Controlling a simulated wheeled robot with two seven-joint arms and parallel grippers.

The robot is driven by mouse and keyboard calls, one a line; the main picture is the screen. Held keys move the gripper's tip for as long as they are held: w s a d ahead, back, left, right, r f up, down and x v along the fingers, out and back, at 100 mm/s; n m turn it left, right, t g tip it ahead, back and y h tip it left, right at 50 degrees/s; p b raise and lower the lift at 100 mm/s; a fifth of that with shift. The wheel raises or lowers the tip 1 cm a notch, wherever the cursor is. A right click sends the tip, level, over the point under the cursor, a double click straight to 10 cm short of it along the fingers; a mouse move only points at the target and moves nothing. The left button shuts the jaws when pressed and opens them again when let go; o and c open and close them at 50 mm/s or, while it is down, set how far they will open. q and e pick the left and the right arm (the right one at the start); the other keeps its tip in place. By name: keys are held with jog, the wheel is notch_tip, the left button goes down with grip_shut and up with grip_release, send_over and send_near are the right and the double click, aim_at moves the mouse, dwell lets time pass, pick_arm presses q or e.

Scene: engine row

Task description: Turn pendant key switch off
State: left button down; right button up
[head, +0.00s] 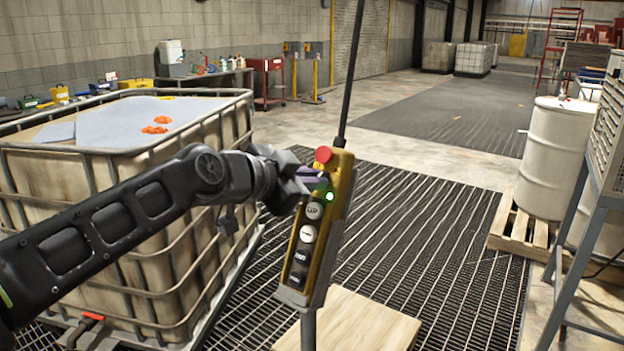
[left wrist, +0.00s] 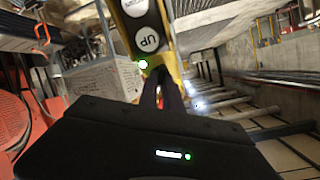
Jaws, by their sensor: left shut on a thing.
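The yellow pendant (head: 345,185) hangs on a black cable, slightly tilted, with a red mushroom button (head: 323,154) on top, a lit green lamp (head: 330,197) below and several round buttons lower down. My left gripper (head: 318,180) reaches in from the left, its fingers against the pendant face between the red button and the lamp. In the left wrist view, the fingers (left wrist: 162,95) are together at the pendant (left wrist: 158,22), beside the green lamp (left wrist: 143,64). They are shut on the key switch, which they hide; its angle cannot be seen. My right gripper is not in view.
A caged tank (head: 60,185) stands at left under my arm, with grey sheets and orange pieces on top. A wooden top (head: 365,325) is below the pendant. A white drum (head: 555,150) on a pallet and a metal frame stand at right. The grating (head: 450,230) between is clear.

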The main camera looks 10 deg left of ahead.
pick_arm(q)
jog(key=shift+n, duration=1.4)
jog(key=n, duration=0.2)
jog(key=shift+n+t+y, duration=0.3)
jog(key=n+p, duration=0.2)
jog(key=n, duration=0.2)
jog(key=shift+r+y, duration=0.15)
jog(key=shift+y, duration=0.15)
jog(key=shift+n+p, duration=0.85)
jog(key=shift+n, duration=0.85)
jog(key=c, duration=1.5)
grip_release()
